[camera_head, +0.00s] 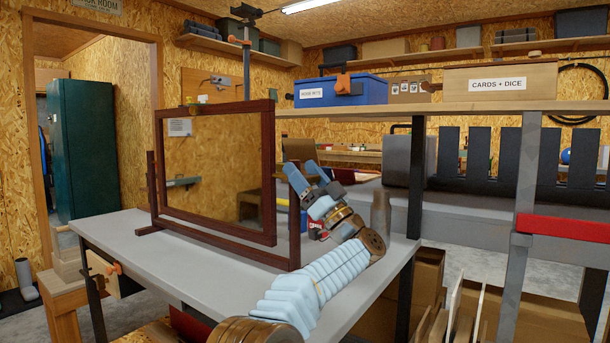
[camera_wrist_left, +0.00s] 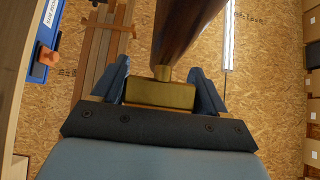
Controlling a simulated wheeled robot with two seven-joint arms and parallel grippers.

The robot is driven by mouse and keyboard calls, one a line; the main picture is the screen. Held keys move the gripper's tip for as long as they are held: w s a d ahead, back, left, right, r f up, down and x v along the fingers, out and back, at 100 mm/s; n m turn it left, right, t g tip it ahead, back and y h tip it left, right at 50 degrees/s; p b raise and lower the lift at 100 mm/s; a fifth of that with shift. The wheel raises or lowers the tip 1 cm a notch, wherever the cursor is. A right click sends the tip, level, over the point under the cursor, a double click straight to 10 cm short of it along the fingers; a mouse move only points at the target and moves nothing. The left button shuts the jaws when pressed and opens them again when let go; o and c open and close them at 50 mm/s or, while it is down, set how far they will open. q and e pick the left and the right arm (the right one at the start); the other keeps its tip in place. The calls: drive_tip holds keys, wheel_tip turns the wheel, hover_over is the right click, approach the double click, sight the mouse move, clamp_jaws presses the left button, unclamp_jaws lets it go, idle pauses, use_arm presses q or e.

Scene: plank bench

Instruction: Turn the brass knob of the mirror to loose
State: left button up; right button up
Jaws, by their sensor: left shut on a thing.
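The mirror (camera_head: 214,168) stands on the grey bench in a dark red-brown wooden frame between two posts on a foot. The frame looks about upright. My left gripper (camera_head: 306,174) is at the right post (camera_head: 294,232). In the left wrist view, the block-shaped brass knob (camera_wrist_left: 160,94) sits between the blue fingers of the same gripper (camera_wrist_left: 163,90), which are shut on its two sides. A short brass neck joins the knob to the dark wood (camera_wrist_left: 184,35). In the head view the knob is hidden behind the gripper. My right gripper is not in view.
The grey bench top (camera_head: 200,265) is mostly clear in front of the mirror. A wooden shelf (camera_head: 440,107) behind carries a blue toolbox (camera_head: 340,90) and a cards and dice box (camera_head: 500,83). A dark post (camera_head: 411,175) stands to the right of my left arm.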

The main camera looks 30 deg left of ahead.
use_arm(q)
drive_tip(key=shift+n+g, duration=0.5)
drive_tip(key=o, duration=1)
drive_tip(key=shift+d+f, duration=0.1)
drive_tip(key=shift+f, duration=0.05)
drive_tip(key=shift+d+f, duration=0.25)
drive_tip(key=shift+f, duration=0.05)
drive_tip(key=shift+b+v, duration=1.75)
drive_tip(key=shift+v, duration=4.65)
